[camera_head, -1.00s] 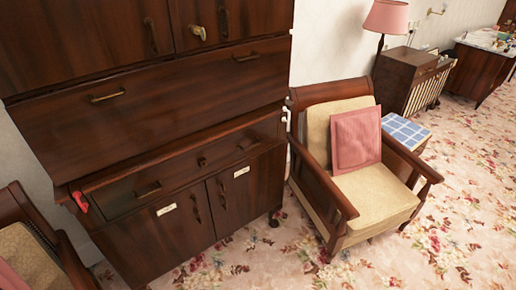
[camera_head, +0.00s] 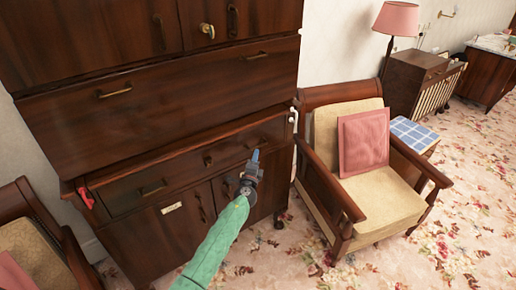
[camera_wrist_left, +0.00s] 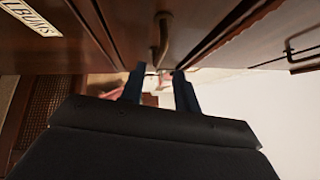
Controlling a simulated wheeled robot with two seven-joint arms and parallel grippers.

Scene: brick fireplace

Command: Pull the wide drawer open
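The wide drawer (camera_head: 180,166) is a dark brown front with a middle knob and brass handles in the lower half of the cabinet. The green left arm reaches up from the bottom. In the left wrist view, the two dark fingers (camera_wrist_left: 160,86) are apart, with a brass handle (camera_wrist_left: 162,38) just beyond and between their tips. I see no clear contact. My right gripper is out of view.
Cabinet doors with label plates (camera_head: 172,208) lie below the drawer, and a wide panel with two handles (camera_head: 150,100) lies above. A cushioned armchair (camera_head: 385,200) stands close on the right, another chair (camera_head: 35,255) at the left. Flowered carpet is free in front.

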